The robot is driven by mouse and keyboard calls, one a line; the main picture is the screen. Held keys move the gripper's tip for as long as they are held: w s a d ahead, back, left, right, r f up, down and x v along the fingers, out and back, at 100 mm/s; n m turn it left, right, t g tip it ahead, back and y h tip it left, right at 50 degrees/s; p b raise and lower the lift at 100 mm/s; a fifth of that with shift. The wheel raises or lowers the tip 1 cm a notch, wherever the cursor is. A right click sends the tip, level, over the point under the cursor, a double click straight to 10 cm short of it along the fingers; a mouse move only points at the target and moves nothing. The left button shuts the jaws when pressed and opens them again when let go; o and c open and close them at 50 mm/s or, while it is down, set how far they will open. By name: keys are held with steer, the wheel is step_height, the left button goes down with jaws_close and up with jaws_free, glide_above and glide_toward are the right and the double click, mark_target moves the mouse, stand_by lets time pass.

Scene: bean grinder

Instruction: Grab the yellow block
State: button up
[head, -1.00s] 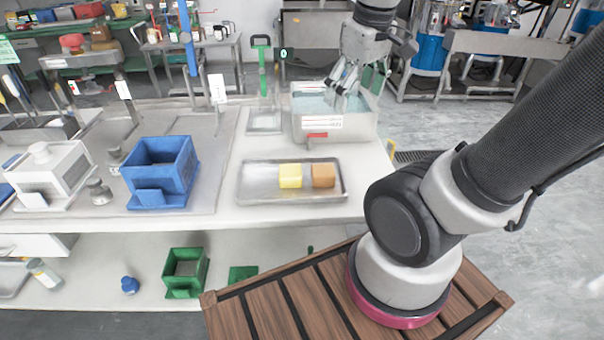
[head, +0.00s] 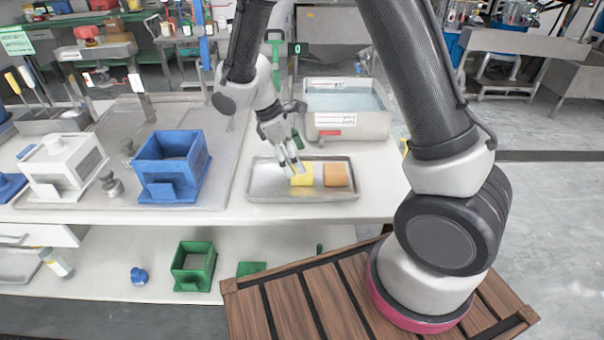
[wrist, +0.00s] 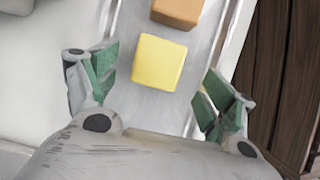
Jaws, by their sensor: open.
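The yellow block (head: 303,176) sits on the metal tray (head: 270,188), next to an orange-brown block (head: 336,175). My gripper (head: 290,167) is over the left part of the tray and partly covers the yellow block in the head view. In the wrist view the yellow block (wrist: 158,62) lies ahead of and between the lines of the two green-padded fingers of my gripper (wrist: 150,88). The fingers are spread wide, with nothing between them. The brown block (wrist: 178,10) is just beyond the yellow one. I cannot tell the exact height of the fingertips above the tray.
A water-filled metal basin (head: 350,120) stands behind the tray. A blue box (head: 170,170) and a white box (head: 62,165) stand to the left. Bare white tabletop (head: 300,213) runs along the tray's front.

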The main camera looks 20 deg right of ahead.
mark_target(307, 179)
steer(key=x, duration=0.4)
steer(key=shift+d+f, duration=0.2)
steer(key=c, duration=1.2)
